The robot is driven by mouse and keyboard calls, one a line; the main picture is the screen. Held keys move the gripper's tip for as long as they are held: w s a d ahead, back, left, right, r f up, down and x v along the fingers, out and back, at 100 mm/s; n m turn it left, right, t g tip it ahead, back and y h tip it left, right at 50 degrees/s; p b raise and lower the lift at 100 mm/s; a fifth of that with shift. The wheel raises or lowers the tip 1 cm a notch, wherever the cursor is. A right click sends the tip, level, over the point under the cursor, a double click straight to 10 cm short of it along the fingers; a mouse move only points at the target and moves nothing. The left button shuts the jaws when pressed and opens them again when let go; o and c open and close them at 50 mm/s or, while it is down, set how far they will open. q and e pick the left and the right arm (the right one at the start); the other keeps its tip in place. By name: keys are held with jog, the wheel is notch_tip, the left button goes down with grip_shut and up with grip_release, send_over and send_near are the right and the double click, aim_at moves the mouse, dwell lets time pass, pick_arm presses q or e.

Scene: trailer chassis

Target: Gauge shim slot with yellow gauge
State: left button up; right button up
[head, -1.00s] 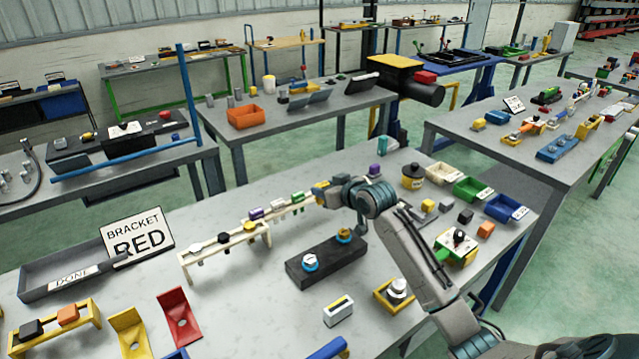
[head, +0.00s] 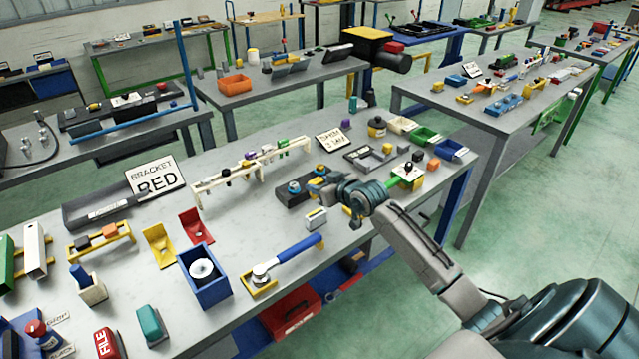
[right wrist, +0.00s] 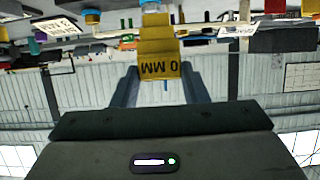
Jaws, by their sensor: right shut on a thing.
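My right gripper (head: 322,188) is shut on the yellow gauge. In the right wrist view the gauge (right wrist: 158,62) sits between the two fingers (right wrist: 160,85), with black lettering ending in "0 MM" upside down. In the head view the gripper is low beside a dark block (head: 289,197) with two blue-ringed caps, and mostly hides the gauge. I cannot tell whether the gauge touches the block or enters a slot. A sign beginning "SHIM" (head: 332,139) stands behind. My left gripper is out of view.
A cream rack (head: 235,178) of other gauges stands left of the block. A small cream box (head: 316,218) and a blue-handled tool (head: 295,254) are in front. Bins (head: 427,137) and a grey tray (head: 362,158) lie behind right. Bare tabletop (head: 240,222) shows left of the block.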

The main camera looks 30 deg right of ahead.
jog(key=shift+s+r, duration=0.1)
jog(key=shift+r, duration=0.05)
jog(key=shift+a+p, duration=0.1)
jog(key=shift+p, duration=0.2)
notch_tip(320, 180, down, 6)
jog(key=b, duration=0.3)
jog(key=shift+r, duration=0.1)
dwell(1.8)
jog(key=shift+f+b, duration=0.7)
jog(key=shift+f, duration=0.75)
dwell(0.4)
dwell(1.0)
